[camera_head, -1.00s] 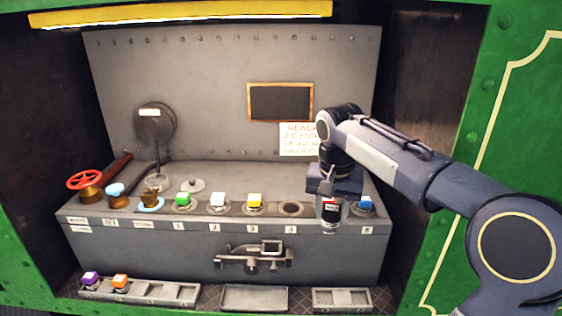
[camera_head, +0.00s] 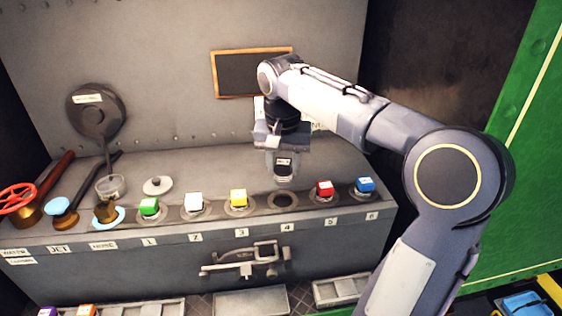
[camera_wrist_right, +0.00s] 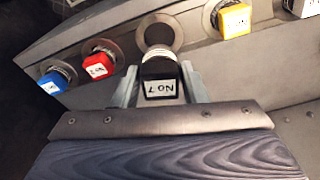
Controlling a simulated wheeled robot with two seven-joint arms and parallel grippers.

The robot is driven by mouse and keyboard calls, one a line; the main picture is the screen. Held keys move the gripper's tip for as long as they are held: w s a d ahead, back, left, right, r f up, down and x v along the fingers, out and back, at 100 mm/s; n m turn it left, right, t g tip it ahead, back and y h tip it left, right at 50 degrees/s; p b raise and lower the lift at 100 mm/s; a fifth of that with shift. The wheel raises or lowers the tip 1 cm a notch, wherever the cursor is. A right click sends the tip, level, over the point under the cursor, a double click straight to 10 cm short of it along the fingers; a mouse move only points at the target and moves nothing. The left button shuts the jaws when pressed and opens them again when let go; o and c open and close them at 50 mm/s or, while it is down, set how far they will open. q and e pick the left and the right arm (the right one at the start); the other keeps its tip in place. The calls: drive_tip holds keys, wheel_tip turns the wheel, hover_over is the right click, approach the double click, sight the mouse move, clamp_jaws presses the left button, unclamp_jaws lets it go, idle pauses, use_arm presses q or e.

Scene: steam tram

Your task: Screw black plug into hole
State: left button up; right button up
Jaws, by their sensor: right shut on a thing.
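The black plug (camera_wrist_right: 160,87), with a white label on its end, is between the jaws of my right gripper (camera_wrist_right: 160,92). Its pale threaded end points toward the round hole (camera_wrist_right: 156,31) in the wrist view. In the head view my right gripper (camera_head: 283,166) holds the black plug (camera_head: 283,168) just above and behind the open hole (camera_head: 283,201) over label 4. The hole's dark opening is visible, with the plug apart from it. My left gripper is not in view.
The red plug (camera_head: 324,190) and blue plug (camera_head: 364,186) sit right of the hole, the yellow plug (camera_head: 238,198) left of it. White (camera_head: 194,202) and green (camera_head: 149,206) plugs stand further left. A latch (camera_head: 245,258) is on the front face; trays lie below.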

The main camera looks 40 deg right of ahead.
sight(282, 185)
drive_tip(key=shift+w+f+b, duration=0.1)
drive_tip(key=shift+f+b, duration=0.45)
drive_tip(key=shift+f, duration=0.2)
wheel_tip(282, 185, down, 2)
drive_tip(key=shift+f+b, duration=0.15)
drive_tip(key=shift+b, duration=1)
drive_tip(key=shift+f+b, duration=0.85)
drive_tip(key=shift+f, duration=0.4)
drive_tip(key=shift+r+m+p, duration=0.1)
drive_tip(key=shift+m+p, duration=0.25)
drive_tip(key=shift+m, duration=1.75)
